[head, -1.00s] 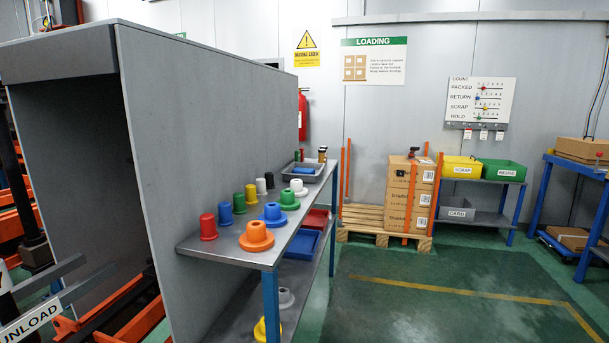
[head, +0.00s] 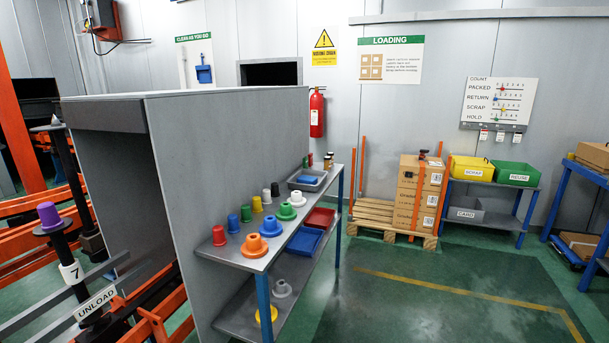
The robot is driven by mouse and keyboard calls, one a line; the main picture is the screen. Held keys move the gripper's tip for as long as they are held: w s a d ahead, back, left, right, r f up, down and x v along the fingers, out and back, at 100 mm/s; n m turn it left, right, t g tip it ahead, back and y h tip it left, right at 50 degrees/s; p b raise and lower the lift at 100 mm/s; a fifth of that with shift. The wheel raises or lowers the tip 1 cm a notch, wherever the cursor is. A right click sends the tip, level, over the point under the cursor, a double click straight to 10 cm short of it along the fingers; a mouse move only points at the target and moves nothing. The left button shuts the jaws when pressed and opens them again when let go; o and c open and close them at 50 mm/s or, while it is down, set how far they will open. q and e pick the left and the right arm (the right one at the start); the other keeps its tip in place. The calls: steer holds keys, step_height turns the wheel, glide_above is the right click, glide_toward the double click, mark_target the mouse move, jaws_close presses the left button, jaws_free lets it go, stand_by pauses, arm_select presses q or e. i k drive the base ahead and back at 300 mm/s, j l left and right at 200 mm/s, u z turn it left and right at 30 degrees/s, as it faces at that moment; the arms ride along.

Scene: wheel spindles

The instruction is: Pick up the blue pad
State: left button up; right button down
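A small flat blue piece (head: 309,180), which looks like the blue pad, lies in a grey tray (head: 322,184) at the far end of the table's upper shelf (head: 245,263) in the head view. It is too small to make out in detail. Neither of my grippers is in view.
The green floor (head: 420,300) to the right is clear.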

mark_target(303, 179)
steer(key=i+l+u, duration=0.2)
steer(key=u, duration=0.15)
steer(key=i+l+u, duration=0.65)
steer(key=k, duration=0.1)
